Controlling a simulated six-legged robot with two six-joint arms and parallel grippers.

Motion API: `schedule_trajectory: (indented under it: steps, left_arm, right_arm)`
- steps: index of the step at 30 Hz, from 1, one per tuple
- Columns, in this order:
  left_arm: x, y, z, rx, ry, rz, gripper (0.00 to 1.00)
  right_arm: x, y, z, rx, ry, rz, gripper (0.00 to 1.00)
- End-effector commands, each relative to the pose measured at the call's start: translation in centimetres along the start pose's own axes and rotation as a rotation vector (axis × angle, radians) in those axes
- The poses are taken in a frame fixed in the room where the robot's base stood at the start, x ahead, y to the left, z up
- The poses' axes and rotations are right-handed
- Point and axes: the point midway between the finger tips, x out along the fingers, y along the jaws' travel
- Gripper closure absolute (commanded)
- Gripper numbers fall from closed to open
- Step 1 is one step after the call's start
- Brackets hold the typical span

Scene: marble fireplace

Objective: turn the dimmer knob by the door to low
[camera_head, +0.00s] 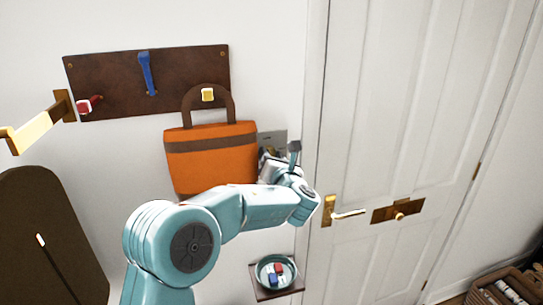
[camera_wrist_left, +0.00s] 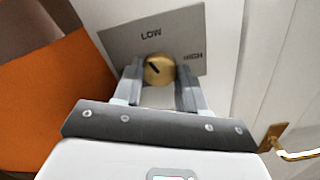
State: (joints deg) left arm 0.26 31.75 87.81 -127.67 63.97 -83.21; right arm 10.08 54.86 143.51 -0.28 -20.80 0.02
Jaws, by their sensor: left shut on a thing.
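The dimmer's grey plate (camera_wrist_left: 118,44) is on the wall, with LOW at its top and HIGH at its right in the left wrist view. Its round brass knob (camera_wrist_left: 159,70) has a dark mark that points to the upper left, on the LOW side and away from HIGH. My left gripper (camera_wrist_left: 157,84) is shut on the knob, one finger at each side. In the head view the plate (camera_head: 279,136) shows just left of the door frame, and my left gripper (camera_head: 268,154) hides most of it and the knob. My right gripper is out of view.
An orange bag (camera_head: 212,158) hangs close left of the plate, from a dark peg board (camera_head: 110,72). The white door (camera_head: 385,110) with a brass handle (camera_head: 345,213) is at the right. A small shelf with a bowl (camera_head: 262,282) is below my arm.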

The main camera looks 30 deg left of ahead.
Motion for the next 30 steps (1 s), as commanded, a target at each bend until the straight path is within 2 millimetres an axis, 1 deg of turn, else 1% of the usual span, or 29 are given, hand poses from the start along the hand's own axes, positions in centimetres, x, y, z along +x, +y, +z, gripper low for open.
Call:
schedule_trajectory:
  steps: [6, 12, 21, 30]
  left_arm:
    - [-0.03, -0.16, -0.18, 0.169, 0.003, -0.002, 0.89]
    - [-0.03, -0.2, -0.22, 0.277, 0.003, -0.002, 0.89]
    - [-0.03, -0.24, -0.25, 0.354, 0.004, -0.003, 0.89]
    - [-0.03, -0.25, -0.27, 0.363, 0.004, -0.003, 0.89]
  right_arm:
    - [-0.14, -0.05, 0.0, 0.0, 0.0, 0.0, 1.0]
    - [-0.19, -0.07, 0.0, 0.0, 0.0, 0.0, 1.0]
    - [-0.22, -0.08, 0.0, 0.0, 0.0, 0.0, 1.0]
    - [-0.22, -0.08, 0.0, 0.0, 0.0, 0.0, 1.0]
